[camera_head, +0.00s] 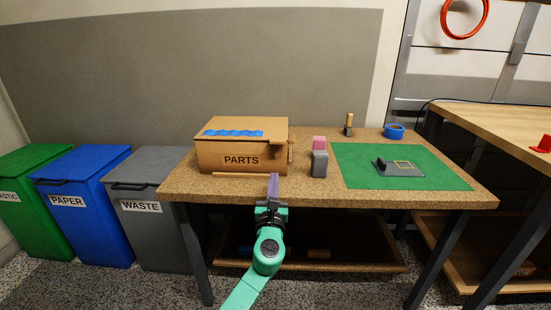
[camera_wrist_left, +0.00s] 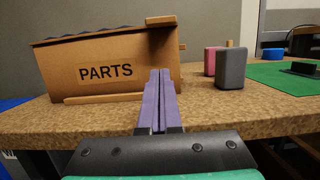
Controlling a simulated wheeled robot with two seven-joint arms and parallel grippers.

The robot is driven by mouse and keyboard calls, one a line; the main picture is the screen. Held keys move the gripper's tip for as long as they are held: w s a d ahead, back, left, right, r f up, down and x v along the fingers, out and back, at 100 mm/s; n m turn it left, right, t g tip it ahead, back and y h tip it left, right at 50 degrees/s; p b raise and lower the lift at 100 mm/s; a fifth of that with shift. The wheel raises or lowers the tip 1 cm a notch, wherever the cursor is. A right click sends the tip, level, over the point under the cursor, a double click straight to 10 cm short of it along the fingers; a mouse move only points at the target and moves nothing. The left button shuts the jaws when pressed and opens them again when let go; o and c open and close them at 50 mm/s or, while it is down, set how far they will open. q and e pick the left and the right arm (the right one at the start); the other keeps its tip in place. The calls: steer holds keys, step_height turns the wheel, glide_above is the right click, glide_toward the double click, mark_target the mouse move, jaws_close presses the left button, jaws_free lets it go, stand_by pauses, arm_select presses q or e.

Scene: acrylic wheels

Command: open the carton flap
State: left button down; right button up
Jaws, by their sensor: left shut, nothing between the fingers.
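The brown carton (camera_head: 214,157) labelled PARTS stands on the left part of the cork-topped table. Its top flap (camera_head: 264,126) lies closed, with blue wavy tape or print on it, and a small tab juts out at the front right. The carton also shows in the left wrist view (camera_wrist_left: 60,82), its front facing me. My left gripper (camera_head: 273,176) is shut and empty at the table's front edge, in front of the carton's right part and apart from it. Its purple fingers (camera_wrist_left: 158,75) lie together in the left wrist view. My right gripper is not in view.
A grey block (camera_head: 319,164) and a pink block (camera_head: 319,143) stand right of the carton. A green mat (camera_head: 440,172) bears a grey plate (camera_head: 400,168). A blue tape roll (camera_head: 394,131) and a wooden-handled tool (camera_head: 348,124) are behind. A thin wooden strip (camera_head: 239,175) lies before the carton.

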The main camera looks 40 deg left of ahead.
arm_select(q)
steer(key=x, duration=0.6)
steer(key=shift+a, duration=0.1)
step_height(320, 180, up, 4)
steer(key=shift+w+f+p, duration=0.15)
steer(key=shift+f+p, duration=0.05)
steer(key=shift+p, duration=0.85)
steer(key=shift+r, duration=0.25)
steer(key=shift+f, duration=0.1)
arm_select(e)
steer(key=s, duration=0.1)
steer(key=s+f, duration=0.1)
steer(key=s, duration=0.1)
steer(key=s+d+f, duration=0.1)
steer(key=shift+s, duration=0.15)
